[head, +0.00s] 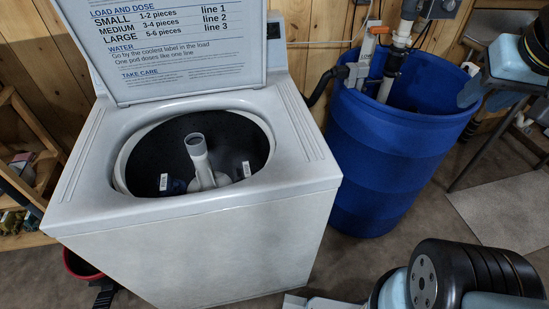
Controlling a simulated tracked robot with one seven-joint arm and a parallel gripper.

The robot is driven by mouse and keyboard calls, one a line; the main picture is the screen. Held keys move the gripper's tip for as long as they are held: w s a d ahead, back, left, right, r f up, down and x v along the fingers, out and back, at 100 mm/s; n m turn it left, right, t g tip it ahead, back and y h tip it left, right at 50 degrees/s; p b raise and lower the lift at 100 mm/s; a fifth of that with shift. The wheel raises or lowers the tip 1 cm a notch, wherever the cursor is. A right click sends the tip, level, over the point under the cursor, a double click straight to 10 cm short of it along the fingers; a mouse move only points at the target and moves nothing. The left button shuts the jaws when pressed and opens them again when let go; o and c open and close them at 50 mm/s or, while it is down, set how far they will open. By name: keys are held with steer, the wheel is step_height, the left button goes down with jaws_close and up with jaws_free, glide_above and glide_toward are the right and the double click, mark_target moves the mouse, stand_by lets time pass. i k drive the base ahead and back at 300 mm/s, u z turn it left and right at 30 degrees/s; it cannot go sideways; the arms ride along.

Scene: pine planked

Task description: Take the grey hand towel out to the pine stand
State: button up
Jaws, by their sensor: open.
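A white top-loading washer (190,240) stands with its lid (180,45) raised. In its dark drum (235,130), around a grey central post (200,160), lie two small white tags (164,182), one by dark blue cloth (179,187) and one at the right (246,169). Whether the cloth at the right tag is the grey hand towel I cannot tell; it is lost in the dark. I cannot identify the pine stand for certain.
A tall blue barrel (375,150) with pipes and a pump stands right of the washer. A wooden shelf (25,240) with small things is at the left edge. A red tub (80,264) sits on the floor. A grey mat (505,212) lies at the right.

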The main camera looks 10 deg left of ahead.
mark_target(247, 170)
steer(key=z, duration=0.45)
steer(key=k, duration=1)
steer(key=u, duration=1.35)
steer(key=i, duration=1)
steer(key=z, duration=0.1)
steer(key=k, duration=0.25)
steer(key=u, duration=0.05)
